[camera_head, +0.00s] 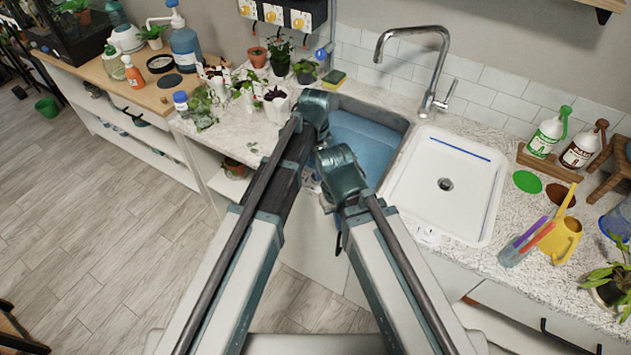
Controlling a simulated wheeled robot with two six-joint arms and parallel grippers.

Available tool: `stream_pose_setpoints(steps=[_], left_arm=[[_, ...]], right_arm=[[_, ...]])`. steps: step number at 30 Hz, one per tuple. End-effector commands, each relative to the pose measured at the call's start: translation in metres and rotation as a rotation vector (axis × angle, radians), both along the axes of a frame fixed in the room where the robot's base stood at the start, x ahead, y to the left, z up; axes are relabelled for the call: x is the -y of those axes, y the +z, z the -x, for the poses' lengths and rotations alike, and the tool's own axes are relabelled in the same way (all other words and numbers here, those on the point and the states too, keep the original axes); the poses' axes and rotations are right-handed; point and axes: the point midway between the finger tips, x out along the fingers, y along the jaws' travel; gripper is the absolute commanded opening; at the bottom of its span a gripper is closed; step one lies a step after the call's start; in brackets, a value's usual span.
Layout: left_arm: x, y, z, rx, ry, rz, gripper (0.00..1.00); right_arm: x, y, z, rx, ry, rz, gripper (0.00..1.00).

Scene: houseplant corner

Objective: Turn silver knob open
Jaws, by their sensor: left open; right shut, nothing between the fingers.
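The silver tap (440,52) stands behind the sink, with its spout arching to the left. A small silver lever (448,91) sticks up to the right at its base; it is the only silver control I can make out. My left gripper (314,106) is open at the left rim of the blue basin, to the left of the tap and apart from it. My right gripper (338,168) is shut and empty, lower and in front of the basin. The wrists largely hide the fingers of both grippers. Neither gripper touches the lever.
The blue basin (366,141) and white drainer (458,165) fill the middle of the counter. Potted plants (279,57) crowd the left. A wall panel (283,14) has yellow knobs.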

Motion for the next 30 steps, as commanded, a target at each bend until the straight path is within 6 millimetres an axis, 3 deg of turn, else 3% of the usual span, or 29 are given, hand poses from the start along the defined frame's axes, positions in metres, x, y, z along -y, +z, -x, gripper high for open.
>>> stream_pose_setpoints(steps=[1, 6, 19, 30], left_arm=[[0.0, -0.015, 0.0, 0.0, 0.0, 0.0, 0.68], [0.0, -0.034, 0.0, 0.0, 0.0, 0.0, 0.68], [0.0, -0.039, 0.0, 0.0, 0.0, 0.0, 0.66], [0.0, -0.039, 0.0, 0.0, 0.0, 0.0, 0.0]], right_arm=[[0.0, -0.015, 0.0, 0.0, 0.0, 0.0, 0.0], [0.0, -0.034, 0.0, 0.0, 0.0, 0.0, 0.0], [0.0, -0.039, 0.0, 0.0, 0.0, 0.0, 0.0], [0.0, -0.039, 0.0, 0.0, 0.0, 0.0, 0.0]])
